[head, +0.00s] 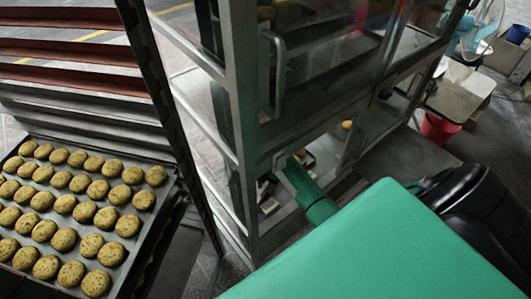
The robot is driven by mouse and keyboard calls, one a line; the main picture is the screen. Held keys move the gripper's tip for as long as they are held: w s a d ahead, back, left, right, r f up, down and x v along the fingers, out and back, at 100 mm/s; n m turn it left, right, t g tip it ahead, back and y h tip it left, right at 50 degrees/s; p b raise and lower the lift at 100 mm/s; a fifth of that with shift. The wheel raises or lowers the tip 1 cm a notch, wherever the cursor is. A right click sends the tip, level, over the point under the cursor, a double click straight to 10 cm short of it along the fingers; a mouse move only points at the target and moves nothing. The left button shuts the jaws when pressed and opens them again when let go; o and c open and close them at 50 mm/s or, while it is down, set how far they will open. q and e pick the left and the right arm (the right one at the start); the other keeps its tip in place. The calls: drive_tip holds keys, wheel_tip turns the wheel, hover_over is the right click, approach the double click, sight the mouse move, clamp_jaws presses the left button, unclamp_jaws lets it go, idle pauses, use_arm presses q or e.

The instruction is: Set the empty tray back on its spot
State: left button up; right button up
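I cannot make out an empty tray in the head view. A dark tray (127,274) full of round speckled cookies (82,210) lies at the left, by a tall rack (165,85). My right arm, green and black, reaches in from the lower right. Its end, which I take for my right gripper (283,163), is at the lower frame of a metal and glass cabinet. I cannot tell whether it touches the frame. Its fingers are too small and partly hidden to read. My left gripper is not in view.
The glass-fronted cabinet (243,95) with a vertical handle (274,75) fills the middle. Reddish bars (65,52) cross the upper left. A red bucket (438,128) and a pale box-like thing (460,90) stand at the right. Some floor (395,160) shows between cabinet and arm.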

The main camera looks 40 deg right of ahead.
drive_tip(key=shift+r, duration=0.15)
drive_tip(key=r, duration=0.5)
drive_tip(key=d+r, duration=0.1)
drive_tip(key=r, duration=0.2)
drive_tip(key=shift+w+b, duration=0.25)
drive_tip(key=shift+b, duration=0.05)
